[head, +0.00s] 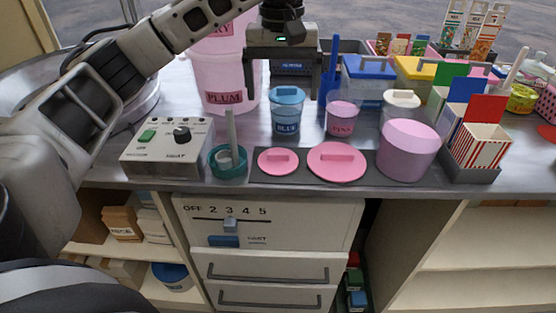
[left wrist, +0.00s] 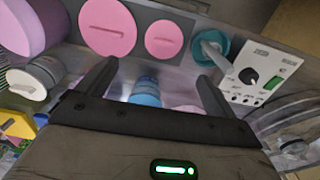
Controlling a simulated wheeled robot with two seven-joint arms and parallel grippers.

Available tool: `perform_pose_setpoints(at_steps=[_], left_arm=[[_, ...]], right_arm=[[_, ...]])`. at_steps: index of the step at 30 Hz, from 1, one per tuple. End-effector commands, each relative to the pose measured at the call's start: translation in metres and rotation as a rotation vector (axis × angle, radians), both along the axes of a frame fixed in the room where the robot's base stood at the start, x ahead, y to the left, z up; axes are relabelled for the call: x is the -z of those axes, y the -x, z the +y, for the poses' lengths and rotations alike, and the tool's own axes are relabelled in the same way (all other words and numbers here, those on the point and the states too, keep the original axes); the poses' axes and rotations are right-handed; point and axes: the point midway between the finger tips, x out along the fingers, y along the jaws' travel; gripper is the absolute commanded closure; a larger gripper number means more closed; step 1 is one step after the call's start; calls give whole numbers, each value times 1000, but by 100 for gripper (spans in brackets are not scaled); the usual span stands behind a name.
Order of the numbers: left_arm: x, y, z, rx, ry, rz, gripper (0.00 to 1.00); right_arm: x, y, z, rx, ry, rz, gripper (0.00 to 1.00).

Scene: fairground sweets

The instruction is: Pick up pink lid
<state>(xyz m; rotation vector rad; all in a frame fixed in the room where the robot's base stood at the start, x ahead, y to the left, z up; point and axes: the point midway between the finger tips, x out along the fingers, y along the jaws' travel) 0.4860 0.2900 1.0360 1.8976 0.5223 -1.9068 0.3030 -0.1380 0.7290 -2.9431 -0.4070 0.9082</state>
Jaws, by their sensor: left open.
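Two flat pink lids with raised grip bars lie on a dark mat (head: 257,175) near the counter's front edge: a small pink lid (head: 278,163) on the left and a large pink lid (head: 337,172) on the right. The left wrist view shows the small one (left wrist: 164,50) and the large one (left wrist: 107,40) beyond the fingertips. My left gripper (head: 281,96) is open and empty, pointing down over the blue-lidded jar (head: 286,111), behind the lids and apart from them. It also shows in the left wrist view (left wrist: 157,80). My right gripper is not seen.
A pink tub (head: 408,152) stands right of the large lid. A teal dish (head: 228,168) with an upright handle and a control box (head: 168,147) stand left of the small lid. A pink jar (head: 341,118) and a tall plum-labelled container (head: 224,75) stand behind.

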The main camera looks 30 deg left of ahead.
Motion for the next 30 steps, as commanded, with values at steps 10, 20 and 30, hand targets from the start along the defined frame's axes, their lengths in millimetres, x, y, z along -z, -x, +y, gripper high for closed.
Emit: perform_pose_setpoints(at_steps=[10, 20, 30], left_arm=[[59, 2, 6, 3, -22, 6, 7], [102, 1, 6, 2, -21, 1, 7], [143, 2, 9, 3, -19, 3, 7]], right_arm=[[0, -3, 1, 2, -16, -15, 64], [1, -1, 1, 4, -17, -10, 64], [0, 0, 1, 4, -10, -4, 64]])
